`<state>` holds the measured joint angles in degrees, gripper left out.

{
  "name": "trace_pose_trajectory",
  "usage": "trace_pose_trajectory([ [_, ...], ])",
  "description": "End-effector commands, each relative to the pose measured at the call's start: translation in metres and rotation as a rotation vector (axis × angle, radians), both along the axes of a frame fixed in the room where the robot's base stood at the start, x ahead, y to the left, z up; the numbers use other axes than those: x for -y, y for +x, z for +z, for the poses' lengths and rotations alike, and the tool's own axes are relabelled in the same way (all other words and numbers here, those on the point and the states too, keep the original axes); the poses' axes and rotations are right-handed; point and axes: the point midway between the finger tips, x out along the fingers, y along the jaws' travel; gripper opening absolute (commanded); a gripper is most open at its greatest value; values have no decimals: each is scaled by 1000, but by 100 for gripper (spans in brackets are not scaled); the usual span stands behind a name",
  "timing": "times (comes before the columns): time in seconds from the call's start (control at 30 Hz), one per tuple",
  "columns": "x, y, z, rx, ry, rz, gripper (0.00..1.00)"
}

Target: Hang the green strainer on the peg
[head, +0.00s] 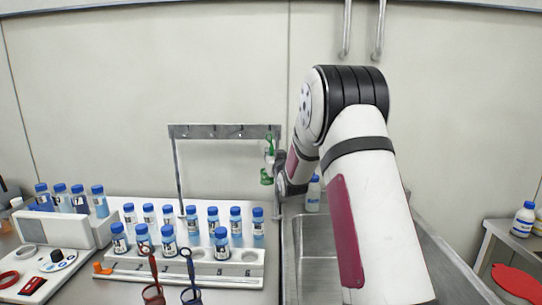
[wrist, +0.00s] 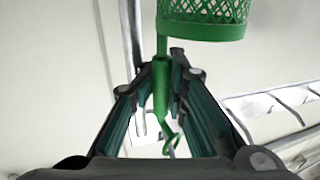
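The green strainer (head: 266,177) hangs basket-down in the head view, with its handle loop up near the right end of a grey rack bar (head: 200,131). Small pegs stick out along this bar; one peg (head: 270,134) is close to the loop. I cannot tell whether the loop is around it or only in front. My gripper (head: 270,158) is shut on the strainer's handle. In the wrist view, the strainer's basket (wrist: 203,20) is at the top and its handle (wrist: 160,90) lies between the fingers (wrist: 161,75), the loop beyond.
A metal sink (head: 315,250) lies right of the rack. Blue-capped bottles (head: 195,225) stand in and around a white holder (head: 190,268) below the bar. Red (head: 152,290) and blue (head: 190,292) looped-handle items are at the front. A red flat item (head: 517,282) lies far right.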

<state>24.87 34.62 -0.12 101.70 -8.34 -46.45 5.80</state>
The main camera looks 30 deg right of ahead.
Motion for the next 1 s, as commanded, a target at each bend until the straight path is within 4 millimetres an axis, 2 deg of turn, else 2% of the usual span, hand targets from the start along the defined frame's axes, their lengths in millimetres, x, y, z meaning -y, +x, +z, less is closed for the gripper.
trace_pose_trajectory([
  [0.03,6,-3,-6,-10,4,-11,32],
  [0.07,6,-3,-5,-9,3,-11,36],
  [0.77,1,-1,1,2,-1,-2,36],
  [0.87,0,-5,1,2,-1,-2,36],
  [1.0,-6,-20,1,1,0,-2,36],
])
